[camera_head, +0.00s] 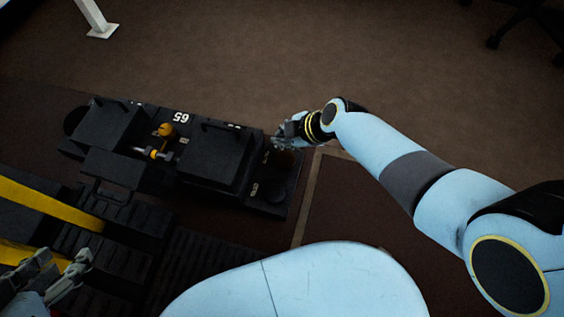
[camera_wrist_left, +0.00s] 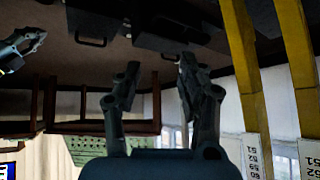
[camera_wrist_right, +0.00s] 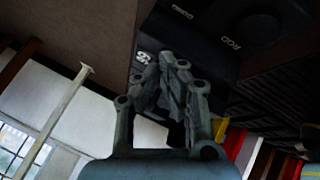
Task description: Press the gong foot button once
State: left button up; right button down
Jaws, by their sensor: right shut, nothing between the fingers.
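The black lever frame (camera_head: 215,155) has a low panel at its right end with two round foot buttons, each beside a small label. The button near my right gripper, dark reddish (camera_head: 287,158), seems to be the gong button; its label (camera_wrist_right: 182,12) is blurred in the right wrist view. The other is a black dome (camera_head: 276,191), also in the right wrist view (camera_wrist_right: 258,30), beside a label like "RCD". My right gripper (camera_head: 276,143) is shut and empty, at the panel's far edge; contact cannot be told. My left gripper (camera_head: 62,262) is open and empty, also in the left wrist view (camera_wrist_left: 160,66).
An orange knob (camera_head: 166,130) and a small metal lever stand mid-frame between black boxes. Yellow levers (camera_head: 48,208) lie left, near my left gripper. A white post (camera_head: 97,20) stands far left.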

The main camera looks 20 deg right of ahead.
pick_arm(q)
jog(key=shift+s+f, duration=0.3)
jog(key=shift+f, duration=0.05)
pick_arm(e)
jog(key=shift+w+f, duration=0.1)
jog(key=shift+w, duration=0.2)
pick_arm(q)
jog(key=shift+f, duration=0.1)
pick_arm(e)
jog(key=shift+f, duration=0.1)
